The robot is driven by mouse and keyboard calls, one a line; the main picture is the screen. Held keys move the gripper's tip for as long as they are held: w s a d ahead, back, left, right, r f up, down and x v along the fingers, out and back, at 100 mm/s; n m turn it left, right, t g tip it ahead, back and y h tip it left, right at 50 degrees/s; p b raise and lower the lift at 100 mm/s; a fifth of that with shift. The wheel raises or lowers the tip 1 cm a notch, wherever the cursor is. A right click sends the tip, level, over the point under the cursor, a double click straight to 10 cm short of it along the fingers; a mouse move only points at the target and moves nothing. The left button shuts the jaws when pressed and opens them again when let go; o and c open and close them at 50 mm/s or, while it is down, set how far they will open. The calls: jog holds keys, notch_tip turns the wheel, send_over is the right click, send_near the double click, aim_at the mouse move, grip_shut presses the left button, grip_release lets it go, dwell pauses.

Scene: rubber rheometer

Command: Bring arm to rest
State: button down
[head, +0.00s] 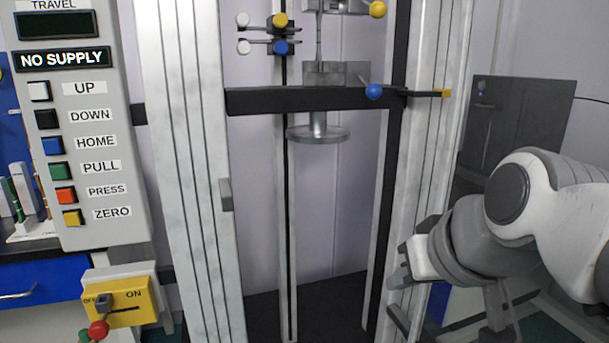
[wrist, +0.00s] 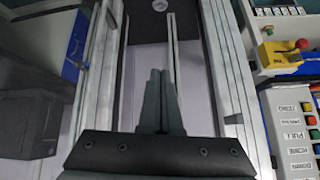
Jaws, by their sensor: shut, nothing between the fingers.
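My gripper (head: 402,268) is in front of the right pale upright of the test frame in the head view, with my white and grey arm reaching in from the right edge. In the wrist view the two grey fingers of my gripper (wrist: 160,78) are together, with nothing held. They point in between the frame's uprights. In the head view I cannot tell whether the gripper touches the upright.
The frame's black crossbeam (head: 300,99) carries a round metal platen (head: 318,133). The button panel (head: 85,150) at left reads NO SUPPLY. Below it is a yellow switch box (head: 125,300) with a red knob. A dark cabinet (head: 515,120) stands behind my arm.

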jog(key=s+d+f+m+g+h+p, duration=0.1)
jog(key=s+d+f+g+h+p, duration=0.1)
jog(key=s+f, duration=0.5)
notch_tip(320, 180, up, 23)
jog(key=p, duration=2.2)
jog(key=shift+w+a+p, duration=0.15)
jog(key=shift+a+p, duration=0.05)
jog(key=shift+p, duration=0.15)
jog(key=shift+w, duration=0.1)
